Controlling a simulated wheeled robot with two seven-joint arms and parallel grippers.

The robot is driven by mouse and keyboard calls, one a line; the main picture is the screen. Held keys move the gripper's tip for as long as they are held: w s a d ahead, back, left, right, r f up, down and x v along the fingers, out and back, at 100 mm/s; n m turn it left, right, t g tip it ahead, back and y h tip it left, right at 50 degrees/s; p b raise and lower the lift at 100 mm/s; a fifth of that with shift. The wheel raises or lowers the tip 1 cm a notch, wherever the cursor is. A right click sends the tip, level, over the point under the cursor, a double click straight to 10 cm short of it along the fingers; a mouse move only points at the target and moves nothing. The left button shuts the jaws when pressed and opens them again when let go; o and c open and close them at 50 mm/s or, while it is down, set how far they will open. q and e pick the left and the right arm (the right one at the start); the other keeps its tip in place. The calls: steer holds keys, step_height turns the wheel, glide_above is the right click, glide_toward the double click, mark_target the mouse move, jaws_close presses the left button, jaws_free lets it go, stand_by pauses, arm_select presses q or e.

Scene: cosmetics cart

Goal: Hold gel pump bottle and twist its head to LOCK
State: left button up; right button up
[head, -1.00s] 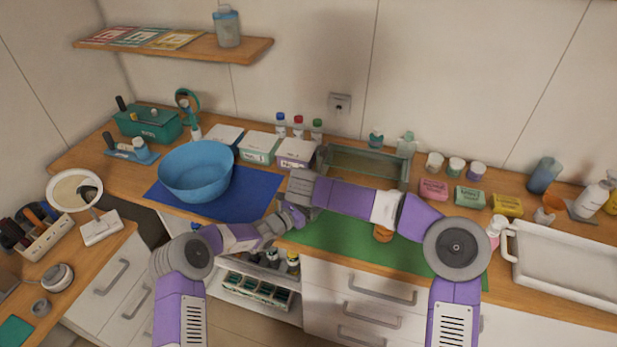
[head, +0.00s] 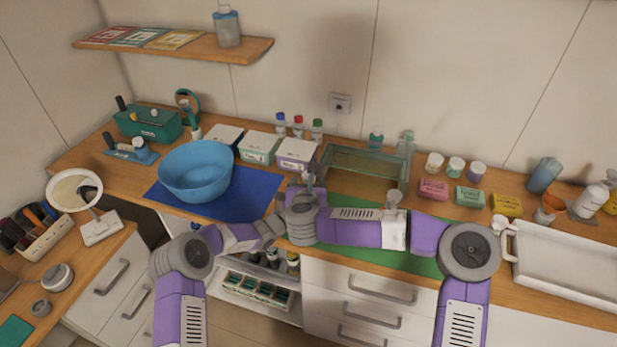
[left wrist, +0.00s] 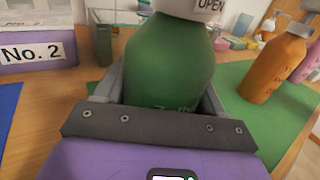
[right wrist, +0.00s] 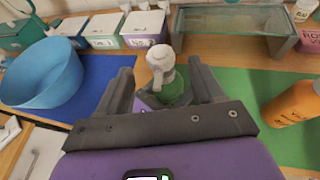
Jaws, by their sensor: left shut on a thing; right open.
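The gel pump bottle (left wrist: 170,65) is green with a white collar marked OPEN (left wrist: 208,5). My left gripper (left wrist: 160,93) is shut on its body, with a finger on each side. In the right wrist view the bottle's white pump head (right wrist: 160,58) stands up, its nozzle pointing toward the camera. My right gripper (right wrist: 163,80) is open, its two fingers on either side of the bottle and apart from the head. In the head view my right gripper (head: 306,180) and wrist hide the bottle and most of my left gripper.
An orange pump bottle (right wrist: 295,103) stands on the green mat (left wrist: 240,120), with a pink bottle (left wrist: 308,65) beside it. A blue bowl (head: 195,172) sits on a blue mat at left. White boxes (head: 297,153) and a glass stand (head: 365,165) are behind.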

mark_target(307, 181)
steer(key=x, duration=0.5)
steer(key=c, duration=1.1)
